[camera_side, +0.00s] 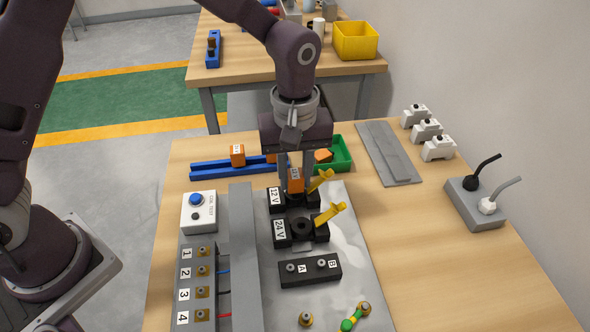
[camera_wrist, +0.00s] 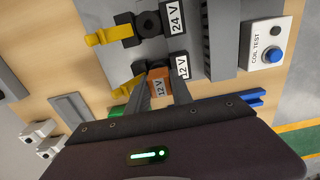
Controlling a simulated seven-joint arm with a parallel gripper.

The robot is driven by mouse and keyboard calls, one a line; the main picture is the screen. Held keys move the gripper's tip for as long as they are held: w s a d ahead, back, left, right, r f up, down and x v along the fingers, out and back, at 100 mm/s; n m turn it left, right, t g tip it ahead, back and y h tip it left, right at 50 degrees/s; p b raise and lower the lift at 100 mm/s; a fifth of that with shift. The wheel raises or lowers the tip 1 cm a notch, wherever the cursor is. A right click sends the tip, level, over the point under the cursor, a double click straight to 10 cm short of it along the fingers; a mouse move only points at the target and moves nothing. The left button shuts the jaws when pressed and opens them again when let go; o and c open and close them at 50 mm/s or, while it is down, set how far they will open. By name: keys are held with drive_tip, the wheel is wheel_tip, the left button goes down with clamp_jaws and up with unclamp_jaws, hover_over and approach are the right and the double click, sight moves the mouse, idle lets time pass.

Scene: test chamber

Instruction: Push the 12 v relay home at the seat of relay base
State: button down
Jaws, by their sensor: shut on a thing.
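The 12 V relay (camera_side: 296,181) is an orange block. My gripper (camera_side: 295,185) is shut on it, with a finger on each side. The wrist view shows the relay (camera_wrist: 157,87) between the fingers, its "12 V" label facing the camera. The relay is at the black relay base labelled 12 V (camera_side: 276,199), over its seat; the base also shows in the wrist view (camera_wrist: 181,65). The seat is hidden by the relay and fingers, so I cannot tell how deep the relay sits. The base's yellow lever (camera_side: 321,180) stands raised at its right.
The 24 V base (camera_side: 280,232) with an open round seat and raised yellow lever (camera_side: 329,214) is just in front. A grey duct (camera_side: 244,260) runs to the left. A blue rail (camera_side: 210,171) with orange blocks and a green bin (camera_side: 345,153) lie behind.

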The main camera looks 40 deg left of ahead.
sight(294, 173)
drive_tip(key=shift+f, duration=0.4)
drive_tip(key=c, duration=1.1)
unclamp_jaws()
drive_tip(key=shift+o, duration=0.2)
drive_tip(key=shift+r, duration=3.55)
drive_tip(key=s+a+r+m+t, duration=0.25)
drive_tip(key=s+a+r, duration=0.25)
drive_tip(key=a+r, duration=0.3)
drive_tip(key=s+a+r+m+t, duration=0.1)
drive_tip(key=s+a+m, duration=0.2)
drive_tip(key=s, duration=0.5)
drive_tip(key=s+a+r+m+t, duration=0.1)
drive_tip(key=s+a+m+t, duration=0.1)
drive_tip(key=s, duration=0.7)
drive_tip(key=shift+a+r+m, duration=0.35)
drive_tip(key=shift+a+m, duration=0.4)
drive_tip(key=shift+a, duration=0.25)
